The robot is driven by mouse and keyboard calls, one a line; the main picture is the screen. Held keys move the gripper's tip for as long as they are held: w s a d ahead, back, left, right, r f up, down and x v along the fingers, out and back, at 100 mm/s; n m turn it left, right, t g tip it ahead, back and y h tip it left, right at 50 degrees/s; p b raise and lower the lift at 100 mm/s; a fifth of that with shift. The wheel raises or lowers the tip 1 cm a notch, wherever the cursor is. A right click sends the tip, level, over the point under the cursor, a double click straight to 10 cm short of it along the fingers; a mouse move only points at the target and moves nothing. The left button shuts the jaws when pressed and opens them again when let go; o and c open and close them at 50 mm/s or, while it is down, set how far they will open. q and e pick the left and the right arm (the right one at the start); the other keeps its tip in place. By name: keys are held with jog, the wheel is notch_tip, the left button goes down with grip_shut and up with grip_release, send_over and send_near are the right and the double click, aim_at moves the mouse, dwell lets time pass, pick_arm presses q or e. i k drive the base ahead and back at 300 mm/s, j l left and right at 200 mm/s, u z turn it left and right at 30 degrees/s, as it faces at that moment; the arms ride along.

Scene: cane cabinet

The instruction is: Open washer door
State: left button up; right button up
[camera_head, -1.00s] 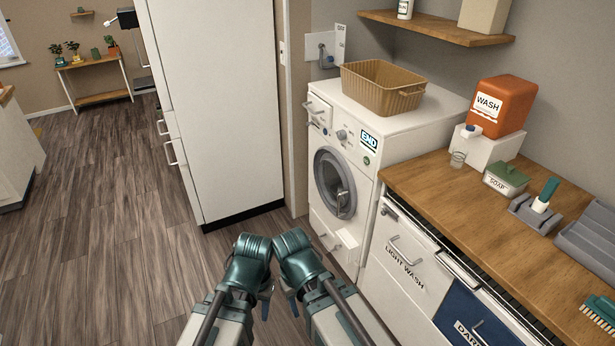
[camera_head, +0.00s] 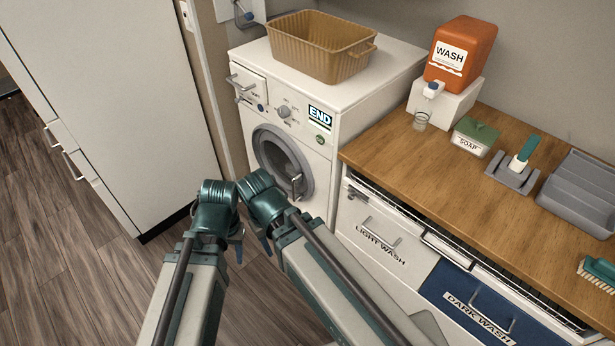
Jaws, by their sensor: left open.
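The white washer (camera_head: 290,110) stands against the back wall, its front facing left. Its round grey door (camera_head: 281,163) looks closed, with a light handle (camera_head: 297,186) on the right side. An END sign sits on the panel above. My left gripper (camera_head: 238,251) hangs low in front of the washer, left of the door; it is open and apart from it. My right gripper (camera_head: 265,241) hangs beside it, mostly hidden by its own arm, and its jaws cannot be made out. Neither gripper touches the door.
A tan basket (camera_head: 318,50) sits on the washer. Right of it, a wooden counter (camera_head: 400,150) holds an orange WASH dispenser (camera_head: 462,50), a SOAP box (camera_head: 474,138) and a grey tray (camera_head: 585,190). A white cabinet (camera_head: 100,90) stands left. Floor (camera_head: 90,280) is free at the lower left.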

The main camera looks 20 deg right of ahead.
aim_at(273, 133)
jog(key=i+j+z, duration=0.2)
jog(key=i+z, duration=0.2)
jog(key=i+j+z, duration=0.45)
jog(key=i+l, duration=0.05)
jog(key=l, duration=0.05)
